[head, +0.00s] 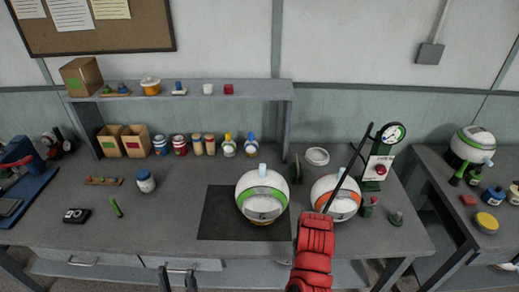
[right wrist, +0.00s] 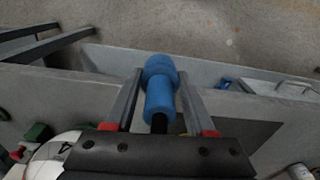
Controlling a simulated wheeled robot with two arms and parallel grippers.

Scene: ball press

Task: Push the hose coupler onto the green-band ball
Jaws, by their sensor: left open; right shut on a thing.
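The green-band ball (head: 262,207) is white with a light-blue valve (head: 262,168) standing up on top. It rests on a dark mat (head: 214,222) at the middle of the bench. In the right wrist view, my right gripper (right wrist: 160,74) is shut on the blue hose coupler (right wrist: 160,98), which lies between its two fingers. In the head view my red right arm hides that gripper and the coupler; they are apart from the ball's valve. My left gripper (head: 178,276) is open and empty at the bottom edge, in front of the bench.
An orange-band ball (head: 324,188) sits close to the right of the green-band ball. Behind it stands a green pump with a gauge (head: 393,134); a black hose (head: 358,153) runs from it towards my right arm. A shelf (head: 190,98) spans the back. Small items lie at the left.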

